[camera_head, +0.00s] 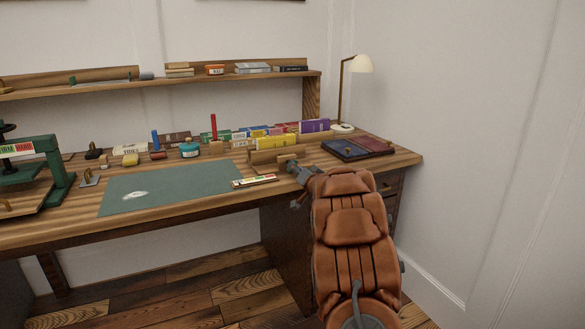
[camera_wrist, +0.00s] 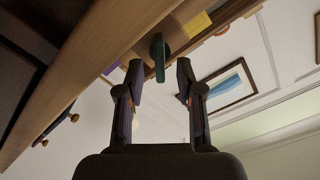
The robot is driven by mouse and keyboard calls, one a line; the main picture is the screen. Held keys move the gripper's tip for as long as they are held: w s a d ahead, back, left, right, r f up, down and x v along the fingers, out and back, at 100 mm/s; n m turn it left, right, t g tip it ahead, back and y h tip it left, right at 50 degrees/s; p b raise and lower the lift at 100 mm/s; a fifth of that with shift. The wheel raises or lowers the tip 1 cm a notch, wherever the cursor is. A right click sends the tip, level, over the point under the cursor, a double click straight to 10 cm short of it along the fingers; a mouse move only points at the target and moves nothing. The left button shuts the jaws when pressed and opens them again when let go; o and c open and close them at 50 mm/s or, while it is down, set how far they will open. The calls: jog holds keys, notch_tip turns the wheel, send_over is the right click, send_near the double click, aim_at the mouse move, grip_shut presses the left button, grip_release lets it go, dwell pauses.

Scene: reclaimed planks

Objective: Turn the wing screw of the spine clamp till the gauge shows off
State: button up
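The spine clamp (camera_head: 272,156) is a wooden piece near the bench's front edge, right of the green mat. A gauge strip (camera_head: 255,181) with coloured bands lies in front of it; its reading is too small to tell. In the wrist view the green wing screw (camera_wrist: 158,55) sticks out from the clamp's wood (camera_wrist: 172,36). My gripper (camera_wrist: 160,72) is open, with its fingertips apart on both sides of the wing screw and clear space at each side. In the head view my gripper (camera_head: 297,166) is at the clamp's right end, and the wing screw is hidden.
A green mat (camera_head: 165,188) covers the middle of the bench. A green press (camera_head: 58,170) stands at the left. A dark tray (camera_head: 358,149) lies right of the clamp, with a lamp (camera_head: 357,64) behind. Coloured books (camera_head: 314,126) stand at the back.

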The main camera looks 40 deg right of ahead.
jog(key=shift+x, duration=1.85)
jog(key=shift+c, duration=0.2)
grip_shut()
